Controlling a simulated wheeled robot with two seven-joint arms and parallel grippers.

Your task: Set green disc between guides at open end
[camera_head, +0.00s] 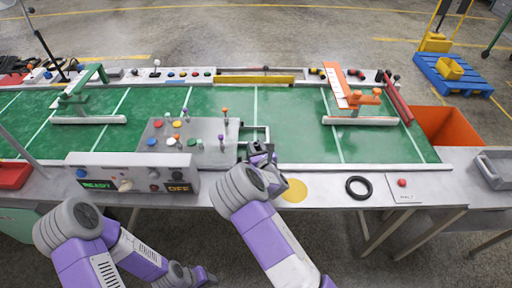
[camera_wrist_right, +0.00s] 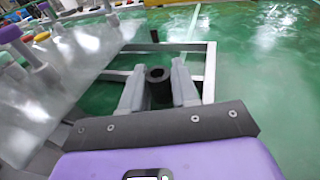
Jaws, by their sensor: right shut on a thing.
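My right gripper (camera_head: 262,158) is at the near edge of the green board, just right of the grey button panel. In the right wrist view its two grey fingers (camera_wrist_right: 158,88) are shut on an upright black hollow-topped cylinder (camera_wrist_right: 159,76). I cannot tell whether a green disc is under the cylinder. White rails (camera_head: 256,132), probably the guides, lie on the board around and beyond the gripper; they also show in the right wrist view (camera_wrist_right: 205,62). A green disc-like piece (camera_head: 191,142) is on the panel. My left gripper (camera_head: 203,276) is low at the front, and its fingers are unclear.
The grey panel (camera_head: 164,130) with coloured knobs and upright pegs stands close left of my right gripper. A yellow disc (camera_head: 294,190) and a black ring (camera_head: 358,187) lie on the front ledge. An orange bin (camera_head: 448,126) is at the right.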

